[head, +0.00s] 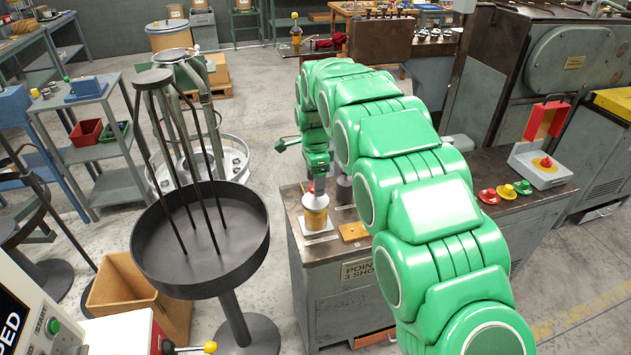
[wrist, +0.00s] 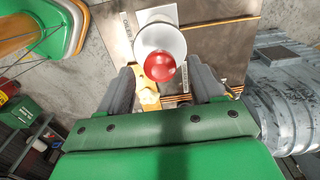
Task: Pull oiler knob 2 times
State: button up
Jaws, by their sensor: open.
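The oiler (head: 316,217) has an amber reservoir and stands on a pale plate at the near left corner of the machine top. Its red knob (wrist: 160,66) is a round ball, seen from above over a white round cap (wrist: 159,40) in the wrist view. In the head view the knob (head: 311,188) shows small, just under my gripper (head: 314,180). My gripper (wrist: 161,76) is open and points down at the oiler. One dark finger is on each side of the knob, with gaps between, and neither appears to touch it. The exact height gap is hard to tell.
A yellow-brown block (head: 353,232) lies right of the oiler. Red, yellow and green buttons (head: 507,190) and a grey box with a red button (head: 542,165) are farther right. A black round stand with rods (head: 200,240) is on the left.

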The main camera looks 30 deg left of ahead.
jog(key=shift+f, duration=0.35)
